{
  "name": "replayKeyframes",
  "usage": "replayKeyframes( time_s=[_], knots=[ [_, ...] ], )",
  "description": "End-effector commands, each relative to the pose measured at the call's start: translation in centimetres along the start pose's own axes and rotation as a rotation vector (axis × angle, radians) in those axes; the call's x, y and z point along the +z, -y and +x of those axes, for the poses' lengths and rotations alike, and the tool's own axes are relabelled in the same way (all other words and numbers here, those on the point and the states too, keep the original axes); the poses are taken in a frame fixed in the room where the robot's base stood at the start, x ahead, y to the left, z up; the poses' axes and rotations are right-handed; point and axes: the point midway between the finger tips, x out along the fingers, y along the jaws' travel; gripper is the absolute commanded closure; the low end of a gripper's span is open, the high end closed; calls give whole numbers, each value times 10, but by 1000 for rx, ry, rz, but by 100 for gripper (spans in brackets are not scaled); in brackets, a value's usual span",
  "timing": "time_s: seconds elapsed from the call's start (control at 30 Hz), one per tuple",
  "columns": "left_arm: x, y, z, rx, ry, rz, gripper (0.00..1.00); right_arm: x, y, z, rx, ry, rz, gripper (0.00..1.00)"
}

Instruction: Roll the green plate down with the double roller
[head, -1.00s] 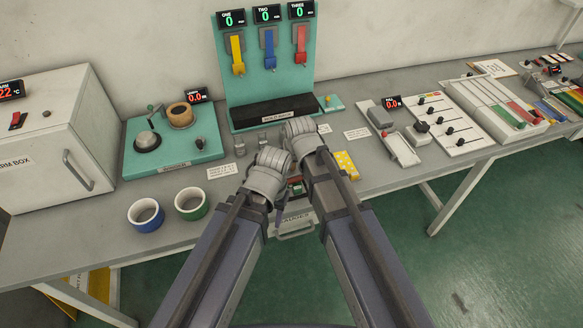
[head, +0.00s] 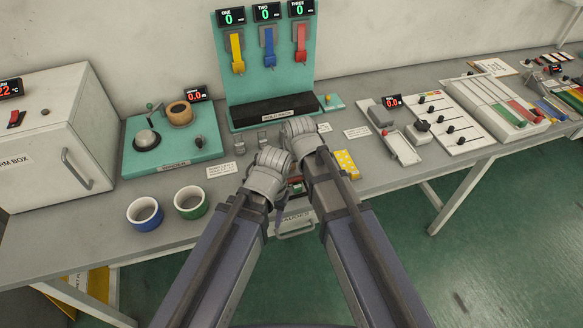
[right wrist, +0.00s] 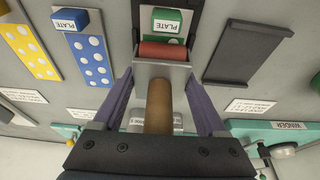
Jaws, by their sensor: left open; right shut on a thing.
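In the right wrist view, the double roller shows as a red roller (right wrist: 163,50) in a grey metal bracket with a brown handle (right wrist: 159,105). My right gripper (right wrist: 158,92) is shut on the handle. The green plate (right wrist: 168,15), labelled PLATE, lies directly beyond the red roller. The roller hides part of it, and I cannot tell whether they touch.
A blue dotted plate (right wrist: 88,50) and a yellow dotted plate (right wrist: 30,48) lie beside the work spot. A dark empty tray (right wrist: 250,52) is on the other side.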

Motion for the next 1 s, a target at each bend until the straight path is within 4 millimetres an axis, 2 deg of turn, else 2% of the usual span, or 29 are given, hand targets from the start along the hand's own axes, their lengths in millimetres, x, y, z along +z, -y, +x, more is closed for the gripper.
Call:
replayKeyframes(
  time_s=[0.27,0.7,1.0],
  knots=[
    [0,0,1,0,0,0,50,0,0,1,0,-1,0,92],
    [0,0,0,0,0,0,50,-16,0,5,0,-1,0,92],
    [0,0,0,0,0,0,50,-18,0,6,0,-1,0,92]
  ],
)
